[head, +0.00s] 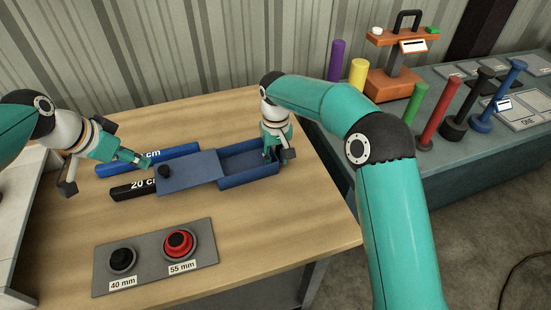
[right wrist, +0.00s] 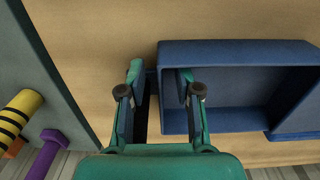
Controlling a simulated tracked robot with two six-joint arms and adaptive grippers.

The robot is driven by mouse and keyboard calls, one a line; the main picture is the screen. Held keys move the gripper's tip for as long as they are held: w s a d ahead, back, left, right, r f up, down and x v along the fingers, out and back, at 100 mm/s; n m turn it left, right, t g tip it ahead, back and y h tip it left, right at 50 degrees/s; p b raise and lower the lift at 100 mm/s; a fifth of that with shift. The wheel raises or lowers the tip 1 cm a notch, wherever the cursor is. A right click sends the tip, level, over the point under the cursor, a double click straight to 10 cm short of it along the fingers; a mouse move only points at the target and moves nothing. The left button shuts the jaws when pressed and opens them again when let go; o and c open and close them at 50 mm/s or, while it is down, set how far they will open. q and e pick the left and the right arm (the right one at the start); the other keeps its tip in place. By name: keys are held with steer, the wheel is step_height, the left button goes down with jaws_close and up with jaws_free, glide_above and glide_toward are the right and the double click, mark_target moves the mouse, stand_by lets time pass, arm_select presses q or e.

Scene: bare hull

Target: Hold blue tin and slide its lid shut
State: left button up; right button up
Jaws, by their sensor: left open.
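The blue tin (head: 262,181) lies on the wooden table, its right part uncovered and its inside showing. Its flat blue lid (head: 198,172) extends out to the left, with a dark round knob (head: 163,172) near its left end. My left gripper (head: 140,160) is open just left of the knob, apart from it. My right gripper (head: 278,156) is at the tin's right end. In the right wrist view my right gripper (right wrist: 160,92) is open around the tin's end wall (right wrist: 174,108), one finger outside and one inside; a gap shows on the outer side.
A blue bar (head: 165,158) and a black "20 cm" bar (head: 128,192) lie beside the lid. A grey plate (head: 142,278) with a black and a red button sits in front. The right bench (head: 400,165) holds several coloured posts and an orange stand (head: 392,85).

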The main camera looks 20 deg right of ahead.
steer(key=shift+f, duration=0.35)
jaws_close()
stand_by(0.3)
